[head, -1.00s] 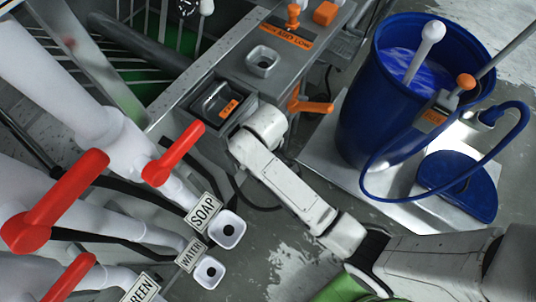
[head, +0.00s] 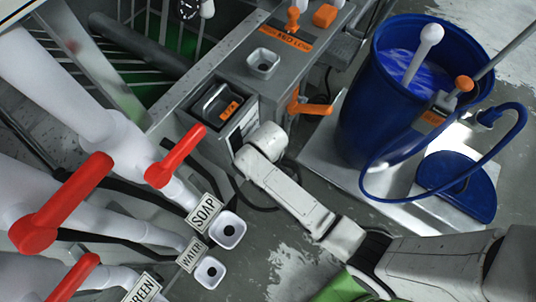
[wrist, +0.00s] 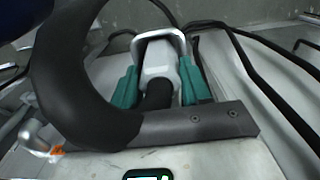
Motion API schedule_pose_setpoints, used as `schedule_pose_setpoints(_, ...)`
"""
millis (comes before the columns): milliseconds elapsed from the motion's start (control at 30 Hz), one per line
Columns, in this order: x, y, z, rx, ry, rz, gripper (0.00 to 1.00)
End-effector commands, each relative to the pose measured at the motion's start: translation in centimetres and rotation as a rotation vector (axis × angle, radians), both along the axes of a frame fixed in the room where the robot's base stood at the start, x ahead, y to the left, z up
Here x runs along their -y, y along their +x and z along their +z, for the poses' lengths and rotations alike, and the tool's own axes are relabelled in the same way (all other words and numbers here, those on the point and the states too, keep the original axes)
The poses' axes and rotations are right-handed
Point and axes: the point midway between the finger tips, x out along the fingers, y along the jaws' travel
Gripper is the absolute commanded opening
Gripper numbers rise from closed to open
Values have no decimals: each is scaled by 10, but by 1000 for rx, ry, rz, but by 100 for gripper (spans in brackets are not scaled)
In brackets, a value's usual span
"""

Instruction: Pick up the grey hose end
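In the wrist view a pale grey hose end (wrist: 160,62) with a squared, rimmed mouth has a black hose running from it towards the camera. My gripper's two teal fingers (wrist: 160,84) stand on either side of its body, very close to it. I cannot tell whether they touch or press on it. A dark grey bar (wrist: 205,122) crosses in front of the black hose. In the head view my gripper is hidden behind my white arm.
Square pale hose ends labelled SOAP (head: 227,231) and WATER (head: 210,272) sit at lower left, near red handles (head: 175,156). A blue barrel (head: 375,115) stands at right.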

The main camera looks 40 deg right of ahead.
Motion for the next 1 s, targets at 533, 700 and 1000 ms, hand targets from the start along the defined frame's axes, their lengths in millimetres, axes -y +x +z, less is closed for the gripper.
schedule_pose_setpoints(533,0,0,0,1,-1,0,8)
schedule_pose_setpoints(700,0,1,4,1,-1,0,8)
schedule_pose_setpoints(1000,0,-3,36,2,0,0,8)
